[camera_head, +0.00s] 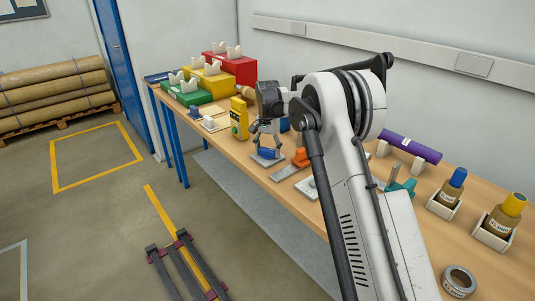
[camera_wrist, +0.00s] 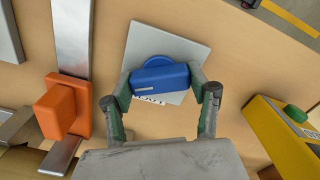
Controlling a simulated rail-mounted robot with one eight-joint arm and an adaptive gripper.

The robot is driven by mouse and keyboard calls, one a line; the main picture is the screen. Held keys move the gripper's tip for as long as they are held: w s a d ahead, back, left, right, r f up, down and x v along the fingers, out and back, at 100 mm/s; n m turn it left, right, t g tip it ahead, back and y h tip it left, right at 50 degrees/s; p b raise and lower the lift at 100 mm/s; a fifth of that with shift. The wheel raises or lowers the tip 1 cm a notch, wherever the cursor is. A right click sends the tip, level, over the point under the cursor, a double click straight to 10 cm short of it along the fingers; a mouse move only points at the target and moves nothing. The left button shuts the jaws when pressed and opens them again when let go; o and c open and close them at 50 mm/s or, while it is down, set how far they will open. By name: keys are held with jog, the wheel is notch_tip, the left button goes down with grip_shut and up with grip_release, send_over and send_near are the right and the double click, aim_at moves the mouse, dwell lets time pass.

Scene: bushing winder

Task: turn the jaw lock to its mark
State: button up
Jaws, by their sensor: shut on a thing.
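The jaw lock is a blue knob (camera_wrist: 160,78) with a raised bar handle on a round base. It sits on a pale grey square plate (camera_wrist: 190,47) on the bench. In the head view the blue knob (camera_head: 267,153) is small, below my gripper (camera_head: 265,146). In the wrist view my gripper (camera_wrist: 164,84) is shut on the blue bar, one green-and-grey finger at each end. Dark lettering on the plate shows just below the bar, partly covered. I cannot make out the alignment mark.
In the wrist view an orange slider block (camera_wrist: 62,107) on a metal rail stands left, and a yellow box (camera_wrist: 285,135) with a green button stands right. The head view shows coloured cradle blocks (camera_head: 205,84) behind, and a purple roll (camera_head: 410,147) and bottles to the right.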

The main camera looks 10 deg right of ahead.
aim_at(267, 149)
jog(key=n+b, duration=0.2)
jog(key=n, duration=0.4)
jog(key=shift+n, duration=0.3)
jog(key=n+b, duration=0.1)
jog(key=n, duration=0.4)
jog(key=shift+n, duration=0.4)
jog(key=o, duration=1.2)
jog(key=shift+r, duration=0.15)
notch_tip(267, 149, up, 12)
jog(key=shift+f, duration=0.1)
